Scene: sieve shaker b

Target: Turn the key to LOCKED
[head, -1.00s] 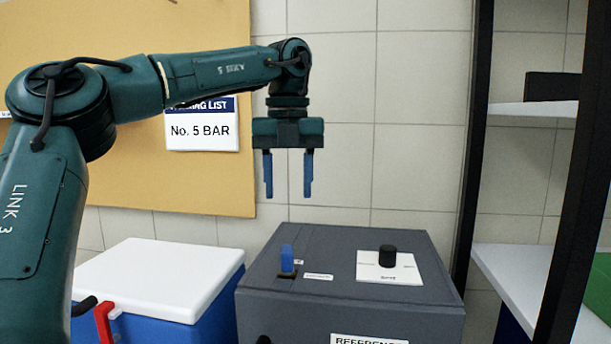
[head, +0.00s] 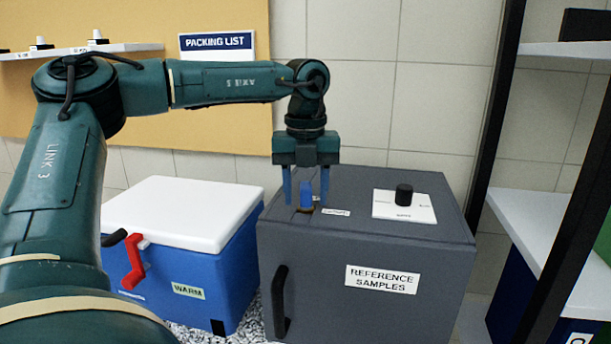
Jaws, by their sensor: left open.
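A blue key (head: 307,194) stands upright in a small dark slot on the top of the grey cabinet (head: 365,245), near its left side. A small white label (head: 335,212) lies beside it; its print is too small to read. My left gripper (head: 306,200) is open, pointing down, its two blue fingers on either side of the key in this view. I cannot tell whether the fingers touch the key. My right gripper is not in view.
A black knob (head: 404,194) on a white plate stands on the cabinet top at right. A blue cooler (head: 185,280) with white lid and red latch (head: 133,258) stands at left. A black-framed shelf (head: 545,180) bounds the right. A cabinet handle (head: 280,300) projects in front.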

